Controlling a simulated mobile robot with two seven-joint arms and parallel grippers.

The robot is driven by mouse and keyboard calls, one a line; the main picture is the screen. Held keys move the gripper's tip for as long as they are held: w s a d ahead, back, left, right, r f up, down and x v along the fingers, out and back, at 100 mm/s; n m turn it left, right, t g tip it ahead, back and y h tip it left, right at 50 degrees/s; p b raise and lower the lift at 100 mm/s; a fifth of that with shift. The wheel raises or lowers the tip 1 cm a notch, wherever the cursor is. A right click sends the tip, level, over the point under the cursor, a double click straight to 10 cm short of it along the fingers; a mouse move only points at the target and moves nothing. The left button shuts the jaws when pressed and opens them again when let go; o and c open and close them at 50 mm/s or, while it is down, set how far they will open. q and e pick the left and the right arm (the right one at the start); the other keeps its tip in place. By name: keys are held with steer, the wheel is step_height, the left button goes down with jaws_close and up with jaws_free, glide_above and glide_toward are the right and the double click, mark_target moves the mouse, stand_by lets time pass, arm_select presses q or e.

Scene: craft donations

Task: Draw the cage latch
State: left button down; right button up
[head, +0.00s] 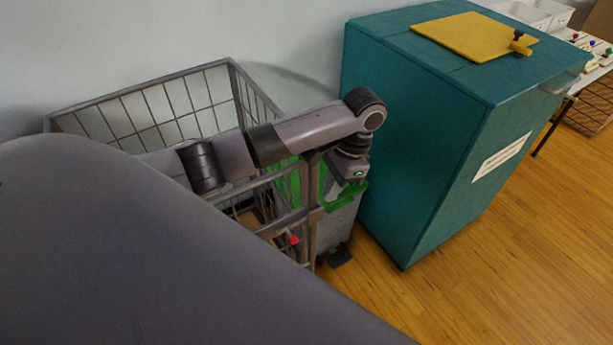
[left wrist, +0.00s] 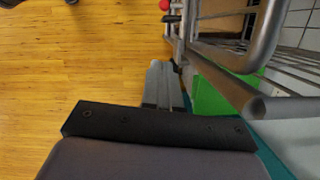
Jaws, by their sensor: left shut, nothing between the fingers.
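The wire cage (head: 180,98) is a grey metal cart at the left of the head view, and its bars show at the upper right of the left wrist view (left wrist: 238,60). A small red knob (head: 294,239), seemingly the latch's, is on its near right side. The knob also shows at the top edge of the left wrist view (left wrist: 165,5). My left arm reaches over the cage. My left gripper (head: 333,190) points down just outside the cage's right corner, apart from the knob. Its fingers (left wrist: 163,85) are together and empty. My right gripper is not in view.
A teal cabinet (head: 430,150) with a yellow panel (head: 474,36) on top stands close to the right of my left gripper. A green-edged grey container (head: 338,222) is beside the cage's corner. Open wooden floor (head: 480,290) lies at the front right.

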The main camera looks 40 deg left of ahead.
arm_select(q)
steer(key=s+a+f, duration=0.3)
steer(key=s+f, duration=0.2)
steer(key=f, duration=0.6)
steer(key=shift+s, duration=0.15)
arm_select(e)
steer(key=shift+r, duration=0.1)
arm_select(q)
steer(key=shift+a, duration=0.1)
